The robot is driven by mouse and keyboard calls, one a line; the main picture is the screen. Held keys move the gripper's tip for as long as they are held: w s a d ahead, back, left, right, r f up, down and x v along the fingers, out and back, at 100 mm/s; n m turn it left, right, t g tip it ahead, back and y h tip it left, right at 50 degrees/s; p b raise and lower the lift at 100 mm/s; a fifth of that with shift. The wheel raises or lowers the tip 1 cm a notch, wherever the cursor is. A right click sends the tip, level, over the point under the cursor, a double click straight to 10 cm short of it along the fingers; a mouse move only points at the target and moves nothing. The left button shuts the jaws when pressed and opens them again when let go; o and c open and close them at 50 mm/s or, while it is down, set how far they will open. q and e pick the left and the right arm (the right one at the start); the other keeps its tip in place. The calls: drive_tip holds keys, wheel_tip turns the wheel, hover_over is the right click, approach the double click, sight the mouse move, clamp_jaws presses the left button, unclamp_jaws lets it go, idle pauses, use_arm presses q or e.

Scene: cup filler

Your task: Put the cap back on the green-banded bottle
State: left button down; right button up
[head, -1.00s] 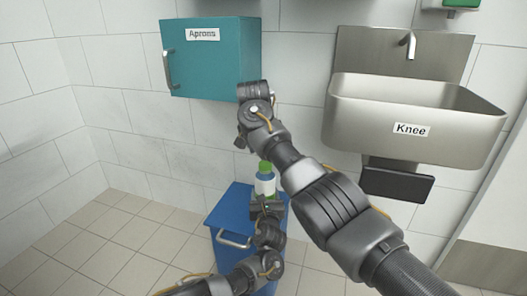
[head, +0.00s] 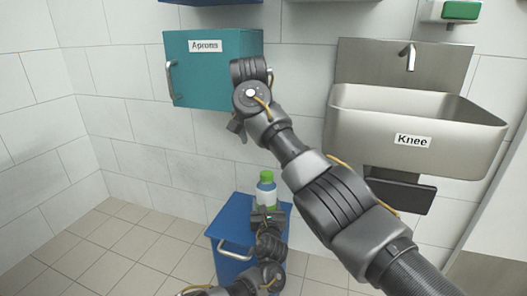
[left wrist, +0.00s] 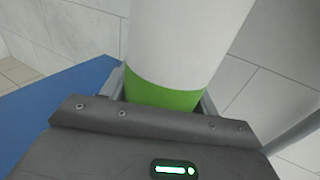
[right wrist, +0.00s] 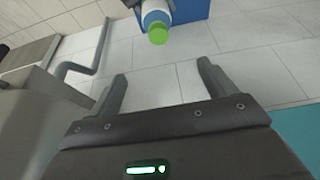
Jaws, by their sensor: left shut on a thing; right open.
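The green-banded bottle (head: 266,195) stands upright above the blue cabinet, with a white body and blue shoulder. The left wrist view shows its white side and green lower band (left wrist: 160,95) close up. A green cap (head: 267,175) sits on its top; it also shows in the right wrist view (right wrist: 158,34). I cannot tell how tightly it sits. My left gripper (head: 266,213) is shut on the bottle's lower part. My right gripper (right wrist: 162,72) is open and empty, apart from the cap; in the head view it is up and left of the bottle, partly hidden by its own wrist.
A blue cabinet (head: 228,228) with a handle is below the bottle. A teal box labelled Aprons (head: 215,75) hangs on the wall behind my right wrist. A steel sink labelled Knee (head: 370,130) is at the right. Floor at left is clear.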

drive_tip(key=shift+v, duration=1.65)
use_arm(q)
drive_tip(key=shift+c, duration=1.6)
unclamp_jaws()
drive_tip(key=s+p, duration=0.2)
drive_tip(key=s, duration=0.1)
drive_tip(key=s+p, duration=0.5)
drive_tip(key=s, duration=0.1)
drive_tip(key=shift+s+d+r, duration=0.15)
drive_tip(key=shift+s+d, duration=0.1)
drive_tip(key=shift+d, duration=0.1)
drive_tip(key=shift+s+p, duration=0.3)
drive_tip(key=shift+s, duration=0.35)
use_arm(e)
wheel_tip(320, 180, up, 8)
drive_tip(key=shift+f, duration=0.15)
